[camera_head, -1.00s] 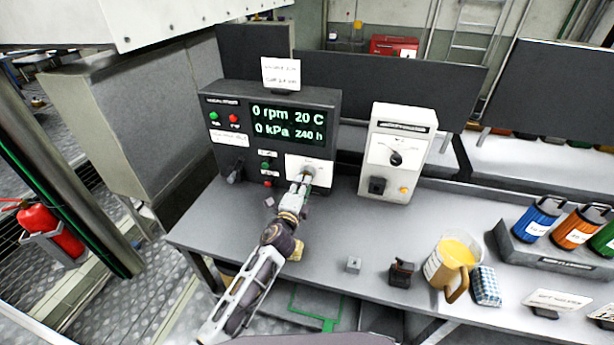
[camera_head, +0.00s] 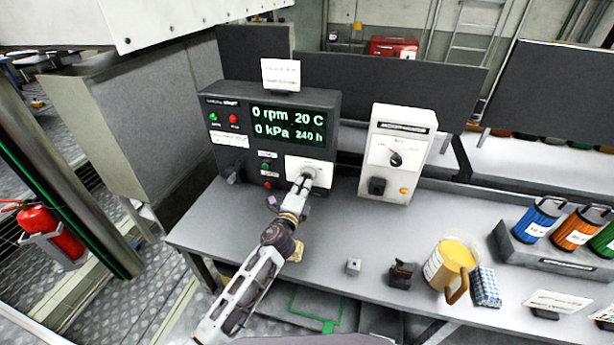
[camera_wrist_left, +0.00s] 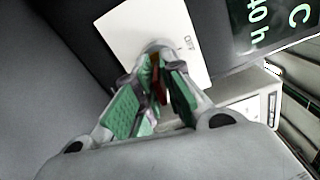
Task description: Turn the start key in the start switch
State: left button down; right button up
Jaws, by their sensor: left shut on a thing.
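The start switch (camera_head: 317,166) is on a white plate at the lower right of the dark control panel (camera_head: 228,158). My left gripper (camera_head: 307,174) reaches up to it from the front. In the left wrist view the left gripper (camera_wrist_left: 157,92) is shut on the start key (camera_wrist_left: 158,75), a thin reddish-brown piece between the green finger pads. The key points at the round grey switch (camera_wrist_left: 157,48) on the white plate. The fingers hide most of the key, and I cannot tell its turn angle. My right gripper is not in view.
The panel display (camera_head: 288,124) reads 0 rpm, 20 C, 0 kPa and 240 h. A white box with a dial (camera_head: 397,150) stands to the right.

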pick_arm(q)
jog(key=m, duration=0.3)
jog(key=shift+m, duration=1.2)
jog(key=m, duration=0.5)
jog(key=shift+m, duration=0.3)
jog(key=c, duration=2)
grip_release()
jog(key=shift+m, duration=0.3)
jog(key=o, duration=0.5)
jog(key=shift+o, duration=0.2)
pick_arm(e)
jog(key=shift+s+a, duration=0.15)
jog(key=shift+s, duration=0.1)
